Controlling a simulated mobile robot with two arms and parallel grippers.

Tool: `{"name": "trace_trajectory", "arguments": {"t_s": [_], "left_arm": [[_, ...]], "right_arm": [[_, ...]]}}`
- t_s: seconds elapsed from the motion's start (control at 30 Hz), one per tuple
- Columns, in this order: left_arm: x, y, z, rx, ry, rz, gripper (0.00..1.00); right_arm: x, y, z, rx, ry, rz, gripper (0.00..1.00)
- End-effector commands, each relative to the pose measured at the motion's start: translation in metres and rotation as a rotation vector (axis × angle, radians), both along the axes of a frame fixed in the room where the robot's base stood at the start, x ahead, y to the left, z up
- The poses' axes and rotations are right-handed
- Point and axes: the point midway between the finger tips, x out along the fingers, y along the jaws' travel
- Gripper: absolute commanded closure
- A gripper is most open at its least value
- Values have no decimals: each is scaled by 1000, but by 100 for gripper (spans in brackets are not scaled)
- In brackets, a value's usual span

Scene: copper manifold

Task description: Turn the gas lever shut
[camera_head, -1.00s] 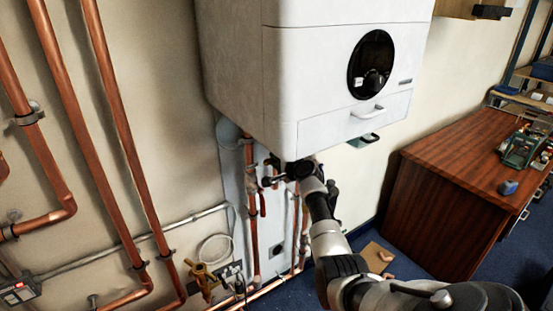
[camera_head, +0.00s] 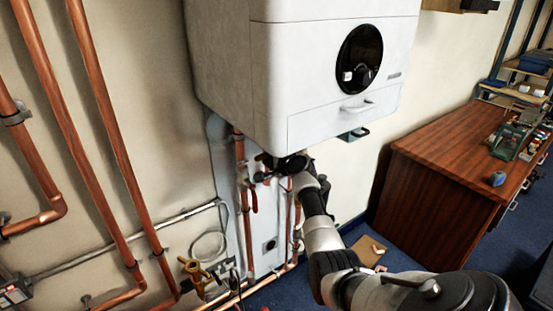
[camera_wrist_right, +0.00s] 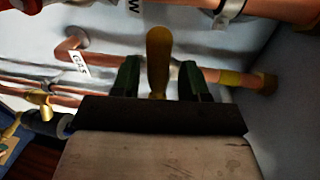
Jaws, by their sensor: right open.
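The gas lever (camera_wrist_right: 158,50) is a yellow-ochre handle, seen upright in the right wrist view. A white "GAS" tag (camera_wrist_right: 81,63) hangs on a copper pipe to its left. My right gripper (camera_wrist_right: 159,76) is open, with one dark finger on each side of the lever. Whether either finger touches it, I cannot tell. In the head view my right gripper (camera_head: 268,165) is just under the white boiler (camera_head: 325,70), by the pipes; the gas lever cannot be made out there. My left gripper is not in view.
A red lever (camera_head: 254,200) hangs on a copper pipe below my gripper. The boiler's underside is close above my gripper. A wooden desk (camera_head: 450,185) stands at right.

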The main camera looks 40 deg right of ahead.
Motion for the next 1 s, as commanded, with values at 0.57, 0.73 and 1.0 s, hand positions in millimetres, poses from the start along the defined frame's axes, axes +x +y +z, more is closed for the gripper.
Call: {"name": "trace_trajectory", "arguments": {"t_s": [0.57, 0.73, 1.0], "left_arm": [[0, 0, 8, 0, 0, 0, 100], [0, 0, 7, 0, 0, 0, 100], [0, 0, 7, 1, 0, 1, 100]], "right_arm": [[-85, 9, 12, 1, 1, 1, 56], [-99, 11, 15, 3, 0, 0, 56], [-102, 11, 16, 3, 1, 1, 56]]}}
